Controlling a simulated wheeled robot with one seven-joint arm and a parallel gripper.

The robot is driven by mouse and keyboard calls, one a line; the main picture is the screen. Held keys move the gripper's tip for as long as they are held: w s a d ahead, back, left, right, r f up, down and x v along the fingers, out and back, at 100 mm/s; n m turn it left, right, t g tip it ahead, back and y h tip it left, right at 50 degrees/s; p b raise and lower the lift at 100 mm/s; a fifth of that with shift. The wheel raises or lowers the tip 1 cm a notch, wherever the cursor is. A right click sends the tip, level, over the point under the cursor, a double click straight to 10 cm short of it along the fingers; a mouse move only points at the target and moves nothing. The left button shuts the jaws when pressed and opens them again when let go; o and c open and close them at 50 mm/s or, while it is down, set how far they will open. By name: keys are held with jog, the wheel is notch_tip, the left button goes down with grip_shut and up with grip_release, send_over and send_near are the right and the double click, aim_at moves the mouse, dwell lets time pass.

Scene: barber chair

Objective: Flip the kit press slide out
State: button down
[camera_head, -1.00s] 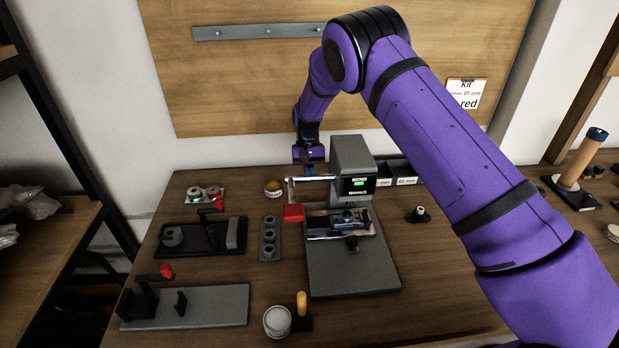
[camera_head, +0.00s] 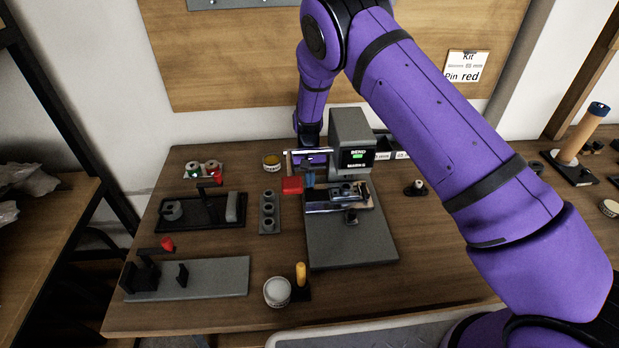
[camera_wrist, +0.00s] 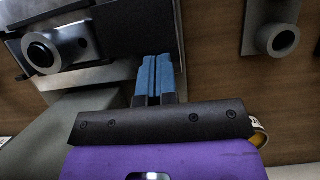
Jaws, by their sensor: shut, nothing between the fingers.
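The kit press (camera_head: 350,135) is a grey machine with a lit "BEND" display on its upright head and a flat grey base plate. Its slide (camera_head: 322,206) is a shiny metal piece low on the press, with dark fittings and a knob on it. A lever bar with a red grip (camera_head: 292,185) stands at the press's left side. My gripper (camera_head: 310,181) points down at the slide's left end, beside the red grip. In the wrist view its blue fingers (camera_wrist: 155,75) are together and empty, close to the dark and metal press parts. Contact cannot be told.
A black tray fixture (camera_head: 215,222) and a grey fixture with a red-knobbed lever (camera_head: 215,275) stand further left. A round tin (camera_head: 277,291) sits at the front. Table right of the press is mostly clear.

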jog(key=s, duration=1.2)
jog(key=shift+s, duration=0.35)
jog(key=v, duration=0.3)
jog(key=shift+w, duration=0.1)
jog(key=w, duration=1.1)
jog(key=shift+w, duration=0.5)
